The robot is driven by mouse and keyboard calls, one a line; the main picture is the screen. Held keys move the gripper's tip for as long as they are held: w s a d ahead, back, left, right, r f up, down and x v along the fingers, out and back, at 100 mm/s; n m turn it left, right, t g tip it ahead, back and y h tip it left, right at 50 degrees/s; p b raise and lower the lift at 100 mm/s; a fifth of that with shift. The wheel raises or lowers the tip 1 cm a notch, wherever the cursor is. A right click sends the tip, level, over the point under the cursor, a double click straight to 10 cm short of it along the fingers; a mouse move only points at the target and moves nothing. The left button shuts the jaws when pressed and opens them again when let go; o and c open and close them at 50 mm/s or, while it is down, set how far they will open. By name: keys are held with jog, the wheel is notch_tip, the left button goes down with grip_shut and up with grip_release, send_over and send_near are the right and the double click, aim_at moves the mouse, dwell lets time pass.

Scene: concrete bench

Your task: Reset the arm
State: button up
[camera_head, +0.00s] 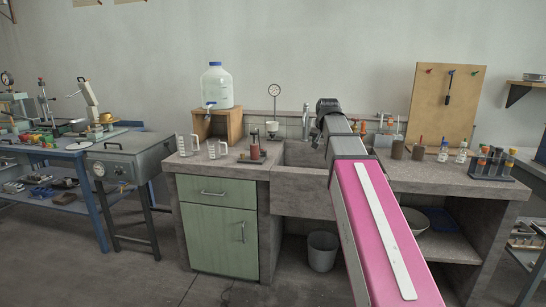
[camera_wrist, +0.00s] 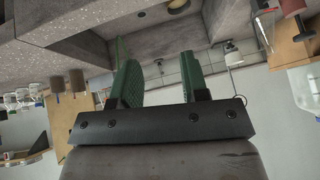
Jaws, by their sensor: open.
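My gripper (camera_wrist: 160,62) shows in the wrist view as two green fingers on a dark mount, spread apart with nothing between them. In the head view my pink and grey arm reaches forward over the concrete bench (camera_head: 287,176). It ends in a dark wrist in front of the sink, near the back wall. The fingers cannot be made out in the head view. The wrist view is turned over, with the concrete bench (camera_wrist: 75,40) across its top and the wall below. My arm hides part of the sink.
A water jug (camera_head: 217,87) stands on a wooden stand (camera_head: 235,124) left of the sink. Brown jars, bottles and a tube rack (camera_head: 491,166) are at right. A bucket (camera_head: 322,251) stands underneath.

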jog(key=s+f+g, duration=0.1)
jog(key=s+f, duration=0.2)
jog(key=f, duration=0.5)
jog(key=s+f+n+g, duration=0.1)
jog(key=s+f, duration=0.2)
jog(key=f, duration=0.5)
jog(key=s+f+g, duration=0.1)
jog(key=s+f, duration=0.2)
jog(key=f, duration=0.5)
jog(key=s+f+n+g, duration=0.1)
jog(key=s+f+g, duration=0.3)
jog(key=s+f, duration=1.2)
notch_tip(320, 180, down, 3)
jog(key=shift+r+n, duration=0.1)
jog(key=shift+n, duration=0.2)
